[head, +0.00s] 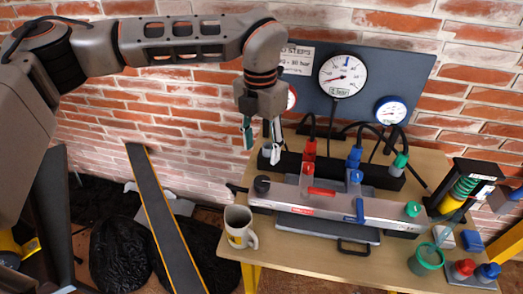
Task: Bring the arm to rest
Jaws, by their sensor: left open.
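My left arm comes in from the left along the top, and its gripper (262,153) hangs pointing down. Its two fingers are apart, with nothing seen between them. It appears in front of the left edge of the dark gauge panel (350,95) and above the left end of the grey test rig (345,205) on the wooden table (300,262). The picture does not show clearly how far it is from the rig. My right gripper does not show.
A mug (238,226) stands at the table's left edge. A green cup (426,258) and a yellow-and-green spring unit (460,190) stand at the right. Red and blue valves rise from the rig. A dark sloping beam (165,215) and black bags (120,255) are left of the table.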

